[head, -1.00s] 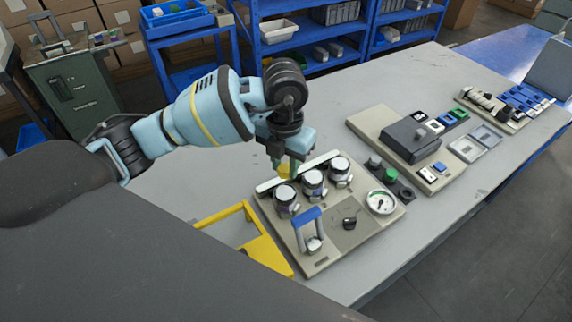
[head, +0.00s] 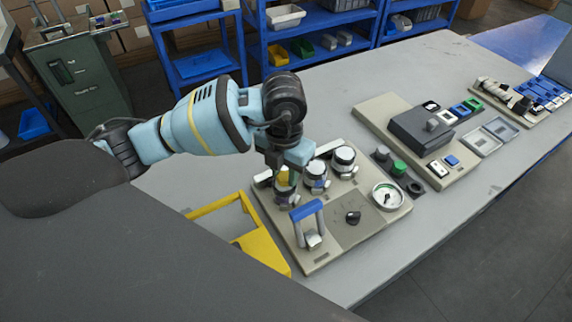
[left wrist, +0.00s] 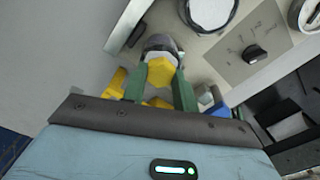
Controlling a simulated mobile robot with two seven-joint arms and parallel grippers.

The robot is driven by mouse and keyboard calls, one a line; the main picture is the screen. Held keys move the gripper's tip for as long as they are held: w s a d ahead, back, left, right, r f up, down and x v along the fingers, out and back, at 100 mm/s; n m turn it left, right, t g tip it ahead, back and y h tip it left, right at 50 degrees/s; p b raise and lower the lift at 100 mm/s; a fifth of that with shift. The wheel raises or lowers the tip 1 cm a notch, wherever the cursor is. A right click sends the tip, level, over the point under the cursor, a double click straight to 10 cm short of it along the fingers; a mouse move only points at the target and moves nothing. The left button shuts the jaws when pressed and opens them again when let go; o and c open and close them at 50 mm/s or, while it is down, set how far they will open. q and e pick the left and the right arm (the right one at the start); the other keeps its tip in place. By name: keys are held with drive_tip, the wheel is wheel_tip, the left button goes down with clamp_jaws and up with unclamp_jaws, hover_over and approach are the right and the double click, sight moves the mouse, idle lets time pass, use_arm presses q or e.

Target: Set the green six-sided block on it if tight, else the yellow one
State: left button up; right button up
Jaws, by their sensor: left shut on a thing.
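My left gripper (head: 284,178) is shut on the yellow six-sided block (left wrist: 161,72), which sits between its green fingers in the left wrist view. The gripper is over the leftmost of three white-topped cylinders (head: 284,196) on the beige panel (head: 333,248). Whether the block touches that cylinder, I cannot tell. The other two cylinders, the middle one (head: 316,171) and the right one (head: 344,157), are uncovered. The green block (head: 399,168) stands in a dark rack beside a grey piece (head: 382,154) and an empty seat (head: 415,188). My right gripper is not in view.
The panel also carries a round gauge (head: 388,197), a black knob (head: 353,218) and a blue-handled lever (head: 308,213). A yellow frame (head: 262,245) stands left of the panel. Another beige unit (head: 390,108) with a dark box lies further right.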

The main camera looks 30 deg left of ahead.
use_arm(q)
drive_tip(key=shift+f, duration=0.1)
drive_tip(key=o, duration=1)
drive_tip(key=shift+r, duration=3.95)
drive_tip(key=shift+f, duration=0.1)
